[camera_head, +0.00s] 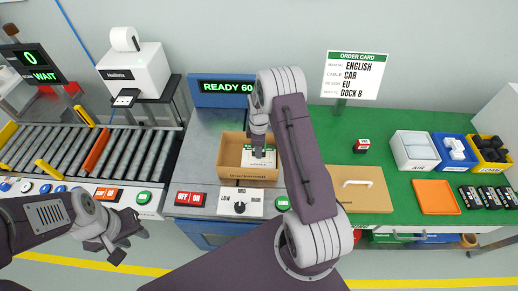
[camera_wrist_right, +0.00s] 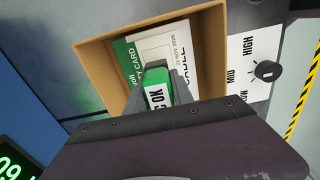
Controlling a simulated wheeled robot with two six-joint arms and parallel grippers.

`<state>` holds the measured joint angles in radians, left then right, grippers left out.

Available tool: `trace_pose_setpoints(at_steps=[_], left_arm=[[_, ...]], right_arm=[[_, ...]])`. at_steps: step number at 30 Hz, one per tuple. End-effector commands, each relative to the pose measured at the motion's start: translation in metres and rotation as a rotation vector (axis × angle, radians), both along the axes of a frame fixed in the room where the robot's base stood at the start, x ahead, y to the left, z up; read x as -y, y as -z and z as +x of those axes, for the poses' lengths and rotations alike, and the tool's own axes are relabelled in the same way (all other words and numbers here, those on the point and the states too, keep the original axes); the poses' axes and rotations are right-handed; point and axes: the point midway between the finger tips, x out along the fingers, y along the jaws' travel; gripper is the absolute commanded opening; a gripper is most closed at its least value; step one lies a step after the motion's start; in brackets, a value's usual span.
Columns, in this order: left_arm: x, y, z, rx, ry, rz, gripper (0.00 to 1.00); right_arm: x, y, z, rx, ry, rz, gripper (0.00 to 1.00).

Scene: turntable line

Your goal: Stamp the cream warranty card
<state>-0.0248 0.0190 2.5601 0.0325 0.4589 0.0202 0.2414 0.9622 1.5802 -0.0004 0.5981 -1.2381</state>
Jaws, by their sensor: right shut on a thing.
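My right gripper (camera_head: 258,151) reaches down into an open cardboard box (camera_head: 232,165). In the right wrist view the gripper (camera_wrist_right: 157,84) is shut on a green stamp (camera_wrist_right: 154,74) with a white label ending in "OK". Below the stamp in the box lies the warranty card (camera_wrist_right: 130,62), with a green header and partly covered text. A white printed paper (camera_wrist_right: 180,42) with a date shows beside it. Whether the stamp touches the card is hidden. My left gripper (camera_head: 128,243) is open and empty at the lower left, in front of the conveyor.
The box stands on a grey station with a MID/HIGH dial (camera_head: 240,207) and a "READY" display (camera_head: 228,87). A roller conveyor (camera_head: 75,152) is at left.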

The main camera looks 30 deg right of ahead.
Motion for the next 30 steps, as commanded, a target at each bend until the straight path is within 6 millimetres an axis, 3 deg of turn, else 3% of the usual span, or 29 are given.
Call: trace_pose_setpoints(at_steps=[30], left_arm=[[0.0000, 0.0041, 0.0000, 0.000, 0.000, 0.000, 0.36]], right_arm=[[0.0000, 0.0063, -0.0001, 0.000, 0.000, 0.000, 0.03]])
